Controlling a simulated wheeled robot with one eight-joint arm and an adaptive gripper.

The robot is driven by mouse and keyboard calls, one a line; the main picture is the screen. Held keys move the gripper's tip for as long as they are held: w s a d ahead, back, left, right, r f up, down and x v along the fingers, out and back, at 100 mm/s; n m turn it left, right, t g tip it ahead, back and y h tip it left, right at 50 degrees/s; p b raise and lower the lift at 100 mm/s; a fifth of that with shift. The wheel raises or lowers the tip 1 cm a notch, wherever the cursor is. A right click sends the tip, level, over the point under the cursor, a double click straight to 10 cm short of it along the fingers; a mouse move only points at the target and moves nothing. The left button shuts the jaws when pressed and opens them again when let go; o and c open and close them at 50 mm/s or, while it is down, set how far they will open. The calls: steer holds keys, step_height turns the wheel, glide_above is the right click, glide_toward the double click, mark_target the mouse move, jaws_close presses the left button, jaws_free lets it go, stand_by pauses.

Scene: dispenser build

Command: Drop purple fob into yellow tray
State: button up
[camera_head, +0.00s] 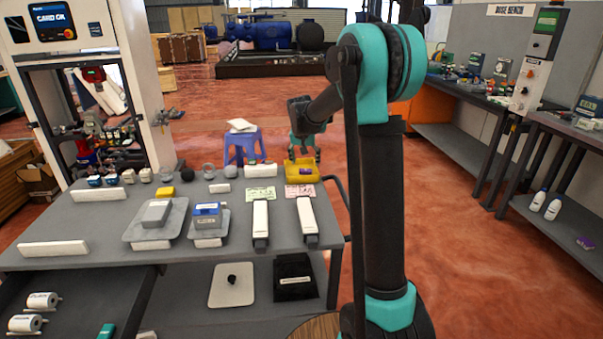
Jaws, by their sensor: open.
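The yellow tray (290,178) stands at the back right edge of the grey workbench. A small purple piece, which looks like the purple fob (306,172), shows inside the tray. My gripper (304,157) is open just above and behind the tray, pointing down, with nothing visible between its fingers. The fingertips are small in the picture, and their exact gap to the tray is hard to judge.
The grey bench (110,225) also holds two scales, white bars, a yellow block (165,191) and several small items. Another purple item (585,243) lies on the right-hand lower shelf. The red floor between is clear.

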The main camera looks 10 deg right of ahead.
steer(key=v, duration=1.1)
steer(key=shift+s, duration=0.15)
